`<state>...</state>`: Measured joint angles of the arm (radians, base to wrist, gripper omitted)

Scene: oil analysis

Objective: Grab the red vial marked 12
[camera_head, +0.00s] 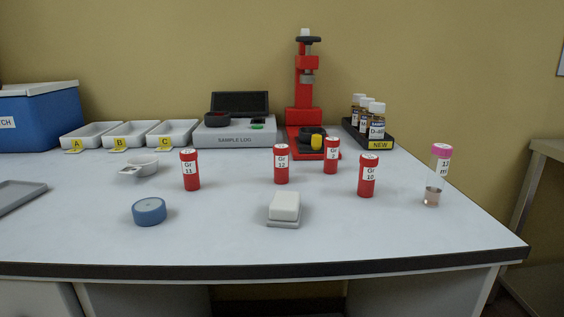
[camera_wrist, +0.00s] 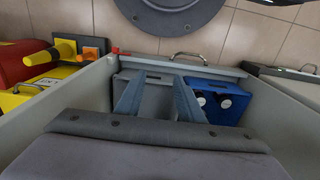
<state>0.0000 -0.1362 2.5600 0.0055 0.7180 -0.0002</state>
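The red vial marked 12 (camera_head: 281,164) stands upright near the middle of the table in the head view, with a white label. Three other red vials stand around it: one at left whose label looks like 11 or 13 (camera_head: 190,170), one at right behind that seems marked 2 (camera_head: 331,155), and one marked 10 (camera_head: 368,176). My gripper (camera_wrist: 157,83) shows only in the wrist view, its two blue-grey fingers apart with nothing between them. It is away from the vials, which are not in the wrist view.
A white block on a grey base (camera_head: 284,207) stands in front of vial 12. A blue round lid (camera_head: 149,211) and a pink-capped clear vial (camera_head: 434,175) stand apart. A red press (camera_head: 304,115) is behind. Below my gripper is an open grey drawer (camera_wrist: 255,83) with bins.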

